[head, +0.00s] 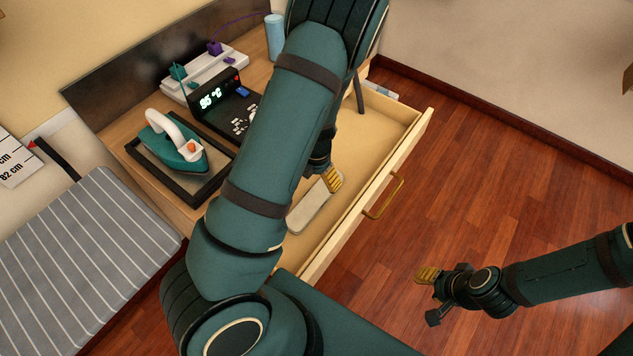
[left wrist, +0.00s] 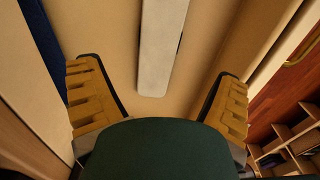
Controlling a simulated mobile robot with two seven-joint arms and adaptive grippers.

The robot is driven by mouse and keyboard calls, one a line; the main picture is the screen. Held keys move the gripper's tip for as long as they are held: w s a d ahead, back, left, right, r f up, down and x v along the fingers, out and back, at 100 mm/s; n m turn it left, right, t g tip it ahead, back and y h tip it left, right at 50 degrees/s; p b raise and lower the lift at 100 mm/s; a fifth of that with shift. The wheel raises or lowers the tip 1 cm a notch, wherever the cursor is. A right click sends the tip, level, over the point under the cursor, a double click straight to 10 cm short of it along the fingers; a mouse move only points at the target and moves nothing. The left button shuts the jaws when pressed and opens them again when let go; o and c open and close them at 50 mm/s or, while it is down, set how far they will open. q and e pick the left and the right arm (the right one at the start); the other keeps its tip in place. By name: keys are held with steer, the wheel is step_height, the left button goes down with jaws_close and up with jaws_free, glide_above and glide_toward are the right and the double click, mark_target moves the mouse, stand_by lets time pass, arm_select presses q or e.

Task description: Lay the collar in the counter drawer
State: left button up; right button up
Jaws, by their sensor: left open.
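The collar, a long pale grey piece with rounded ends (head: 307,208), lies flat in the open counter drawer (head: 385,128). It also shows in the left wrist view (left wrist: 161,45), between and beyond my fingers. My left gripper (head: 328,181) is inside the drawer area, close by the collar's upper end in the head view. In the left wrist view its two yellow-padded fingers (left wrist: 160,82) are wide apart, with nothing held between them. My left arm hides part of the drawer. My right gripper (head: 430,296) is open and empty over the floor.
On the counter stand an iron (head: 177,142) on a dark-framed pad, a black display unit (head: 225,100), a white block with pegs (head: 205,70) and a blue cylinder (head: 275,37). A striped bench (head: 85,260) is at left. The drawer front has a brass handle (head: 384,197).

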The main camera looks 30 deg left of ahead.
arm_select(q)
steer(key=shift+r, duration=1.15)
steer(key=shift+p, duration=0.35)
